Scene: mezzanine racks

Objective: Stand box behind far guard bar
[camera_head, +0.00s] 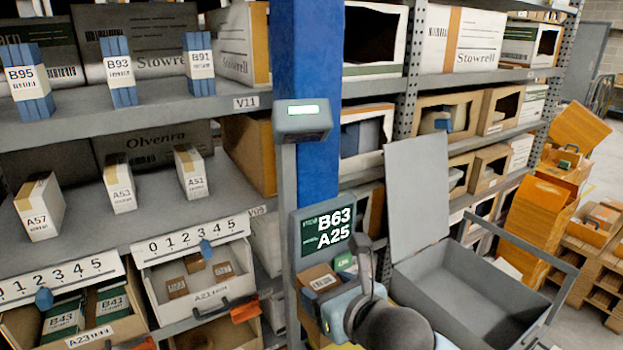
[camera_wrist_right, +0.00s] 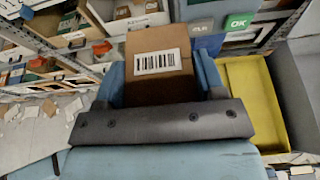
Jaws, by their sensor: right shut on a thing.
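My right gripper (camera_head: 322,298) shows low in the middle of the head view, shut on a small brown cardboard box (camera_head: 319,281) with a white barcode label. In the right wrist view the box (camera_wrist_right: 154,72) sits between the two blue fingers, its barcode facing the camera. A grey bar (camera_head: 527,248) runs along the far right side of an open grey bin (camera_head: 470,285); I cannot tell whether this is the far guard bar. My left gripper is not in view.
The rack shelf (camera_head: 150,222) at left holds upright boxes labelled A57, A53 and A51. Drawers with small boxes lie below. A blue post (camera_head: 308,100) stands behind the sign. A yellow tray (camera_wrist_right: 255,95) lies right of the gripper in the wrist view.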

